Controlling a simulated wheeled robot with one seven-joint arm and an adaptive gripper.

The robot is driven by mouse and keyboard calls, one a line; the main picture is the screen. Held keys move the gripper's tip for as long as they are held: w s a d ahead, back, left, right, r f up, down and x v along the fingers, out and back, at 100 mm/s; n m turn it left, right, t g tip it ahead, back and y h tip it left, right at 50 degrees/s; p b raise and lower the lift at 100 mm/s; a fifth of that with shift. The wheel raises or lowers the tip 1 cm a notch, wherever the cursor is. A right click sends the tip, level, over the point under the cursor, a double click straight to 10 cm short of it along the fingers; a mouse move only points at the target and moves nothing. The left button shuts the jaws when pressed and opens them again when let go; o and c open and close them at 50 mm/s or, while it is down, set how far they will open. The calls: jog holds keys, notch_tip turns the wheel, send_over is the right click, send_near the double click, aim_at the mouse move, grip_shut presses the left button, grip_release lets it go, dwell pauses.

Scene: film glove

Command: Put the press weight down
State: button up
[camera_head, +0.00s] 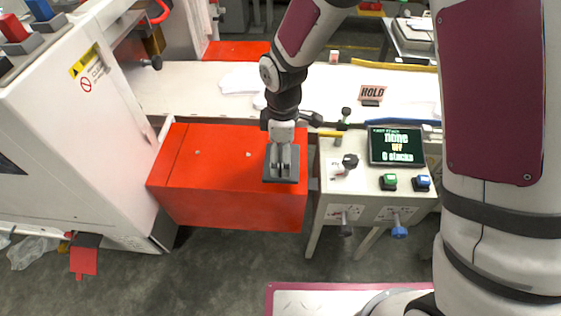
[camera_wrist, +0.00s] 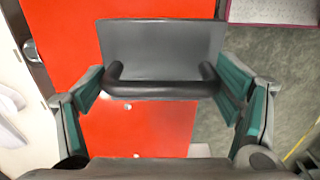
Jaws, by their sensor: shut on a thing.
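The press weight (camera_head: 269,172) is a dark grey rectangular block with a black bar handle. In the head view it is below my gripper (camera_head: 282,150), over the right part of the red box top (camera_head: 215,165). In the wrist view the press weight (camera_wrist: 160,45) fills the upper middle, with its handle spanning between the teal finger pads of my gripper (camera_wrist: 160,88). My gripper is shut on the handle from its two ends. I cannot tell whether the block's underside touches the red top or hangs just above it.
A control stand with a screen (camera_head: 396,146) and knobs is close on the right. A white machine (camera_head: 75,110) stands on the left. Behind is a pale worktop (camera_head: 190,85) with a HOLD sign (camera_head: 372,93). The red top left of the weight is clear.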

jog(key=shift+f, duration=1.85)
jog(key=shift+f, duration=0.2)
jog(key=o, duration=1.7)
